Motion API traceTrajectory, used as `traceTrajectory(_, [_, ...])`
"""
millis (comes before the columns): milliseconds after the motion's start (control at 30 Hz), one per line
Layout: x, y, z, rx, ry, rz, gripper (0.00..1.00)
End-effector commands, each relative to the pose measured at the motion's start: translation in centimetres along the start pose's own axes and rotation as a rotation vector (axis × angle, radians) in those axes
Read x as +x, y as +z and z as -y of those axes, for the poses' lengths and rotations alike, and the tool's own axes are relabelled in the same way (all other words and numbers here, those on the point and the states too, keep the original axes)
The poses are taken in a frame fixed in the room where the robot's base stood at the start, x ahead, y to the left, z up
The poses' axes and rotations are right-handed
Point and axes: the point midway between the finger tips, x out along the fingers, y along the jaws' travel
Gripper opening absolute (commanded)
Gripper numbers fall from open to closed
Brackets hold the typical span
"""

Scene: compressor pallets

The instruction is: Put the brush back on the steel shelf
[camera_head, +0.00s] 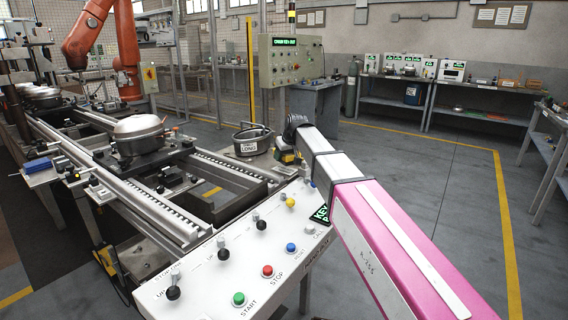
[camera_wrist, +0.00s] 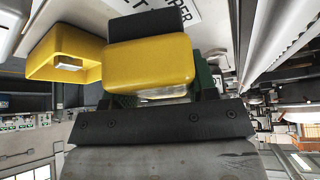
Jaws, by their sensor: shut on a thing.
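My gripper (camera_head: 288,160) is at the end of my arm, beyond the control panel and just right of the dark pan in the head view. In the wrist view, a yellow block with a dark block (camera_wrist: 147,22) above it sits at the jaws, beside a hollow yellow piece. Green parts show behind it. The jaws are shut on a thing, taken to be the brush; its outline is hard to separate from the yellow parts. Steel shelf-like benches (camera_head: 468,115) stand along the back wall at right; I cannot tell which one is the named shelf.
The control panel (camera_head: 205,290) with buttons and levers is in front, under my arm. A dark pan (camera_head: 246,148) labelled LONG sits left of the gripper. A conveyor (camera_head: 110,185) carries a metal compressor (camera_head: 139,135) at left. An orange robot arm (camera_head: 90,30) stands behind. Floor at right is clear.

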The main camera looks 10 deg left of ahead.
Motion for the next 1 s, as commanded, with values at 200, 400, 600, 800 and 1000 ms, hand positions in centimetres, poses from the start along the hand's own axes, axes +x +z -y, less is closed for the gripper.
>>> traceTrajectory(200, [2.5,1.5,0.1,0.0,-0.001,0.001,0.31])
traceTrajectory(400, [3.0,1.7,0.0,0.0,0.0,-0.001,0.31])
traceTrajectory(600, [3.1,1.8,0.0,0.001,0.0,0.0,0.31])
traceTrajectory(800, [3.2,1.8,0.0,0.001,0.0,0.0,0.78])
traceTrajectory(1000, [3.1,1.8,0.0,0.001,0.0,0.0,0.78])
